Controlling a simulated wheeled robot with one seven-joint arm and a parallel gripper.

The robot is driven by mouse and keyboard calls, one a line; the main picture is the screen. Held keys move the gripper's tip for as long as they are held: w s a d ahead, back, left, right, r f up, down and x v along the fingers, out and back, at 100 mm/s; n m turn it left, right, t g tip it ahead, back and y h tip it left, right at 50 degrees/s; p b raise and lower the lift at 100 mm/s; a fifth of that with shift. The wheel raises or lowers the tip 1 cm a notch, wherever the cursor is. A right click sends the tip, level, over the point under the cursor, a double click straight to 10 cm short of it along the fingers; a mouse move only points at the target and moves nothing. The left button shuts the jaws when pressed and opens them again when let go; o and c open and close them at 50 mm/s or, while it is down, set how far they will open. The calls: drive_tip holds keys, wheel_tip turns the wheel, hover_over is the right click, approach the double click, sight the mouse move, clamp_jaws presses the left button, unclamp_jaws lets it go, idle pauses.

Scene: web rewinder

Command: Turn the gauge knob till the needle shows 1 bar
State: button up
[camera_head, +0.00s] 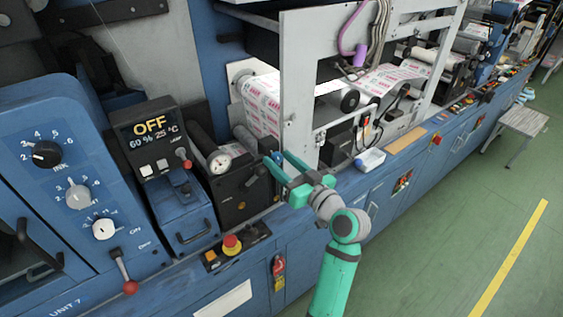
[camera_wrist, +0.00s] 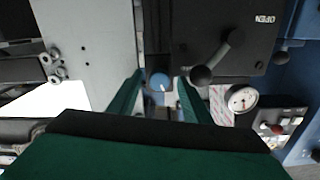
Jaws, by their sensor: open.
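The gauge (camera_head: 219,162) is a small round white dial on top of a black unit in the head view. It also shows in the wrist view (camera_wrist: 242,98), right of my gripper; its needle reading is too small to make out. A round blue knob (camera_wrist: 160,82) with a pale mark lies between the fingertips in the wrist view. It shows small in the head view (camera_head: 278,156). My gripper (camera_head: 276,158) is open, its green fingers on either side of the knob. Gaps remain between fingers and knob in the wrist view (camera_wrist: 160,88); I cannot tell their depth along it.
A black lever with a ball end (camera_wrist: 201,75) on a plate marked OPEN sits close to the right finger. A grey machine plate (camera_wrist: 92,50) stands on the left. A red emergency button (camera_head: 232,243) and a display reading OFF (camera_head: 149,127) are further left in the head view.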

drive_tip(key=c, duration=1.1)
drive_tip(key=shift+o, duration=0.2)
drive_tip(key=n, duration=0.4)
drive_tip(key=shift+n, duration=0.4)
drive_tip(key=n, duration=0.4)
drive_tip(key=shift+a+n, duration=0.1)
drive_tip(key=shift+n, duration=0.2)
drive_tip(key=shift+w, duration=0.1)
drive_tip(key=shift+n, duration=0.3)
drive_tip(key=o, duration=1)
drive_tip(key=shift+o, duration=0.3)
